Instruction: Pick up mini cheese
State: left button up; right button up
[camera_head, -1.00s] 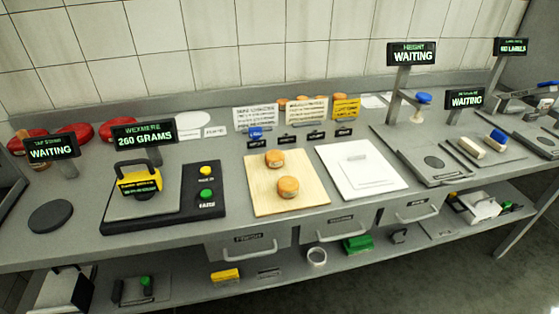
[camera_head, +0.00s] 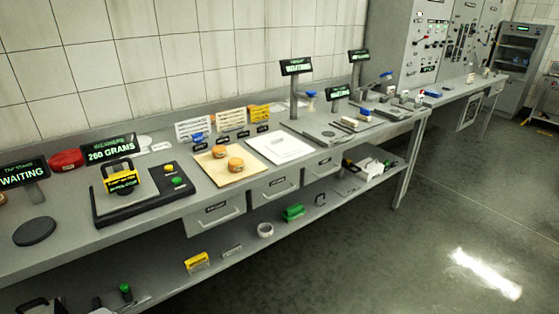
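Two small round orange mini cheeses sit on a pale wooden board on the bench. The farther mini cheese (camera_head: 219,152) and the nearer mini cheese (camera_head: 236,164) are close together on the board (camera_head: 209,168). Their labels are too small to read. No part of either gripper shows in the head view.
A scale with a yellow handled weight (camera_head: 121,181) stands left of the board, its display (camera_head: 109,147) reading 260 grams. A white board (camera_head: 280,148) lies to the right. Drawers (camera_head: 216,212) and a lower shelf (camera_head: 170,285) are below. The floor (camera_head: 420,240) at right is clear.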

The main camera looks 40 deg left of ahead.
aim_at(218, 151)
jog(key=z, duration=0.25)
jog(key=i, duration=2.1)
jog(key=u, duration=1)
jog(key=i, duration=0.8)
jog(key=u, duration=0.9)
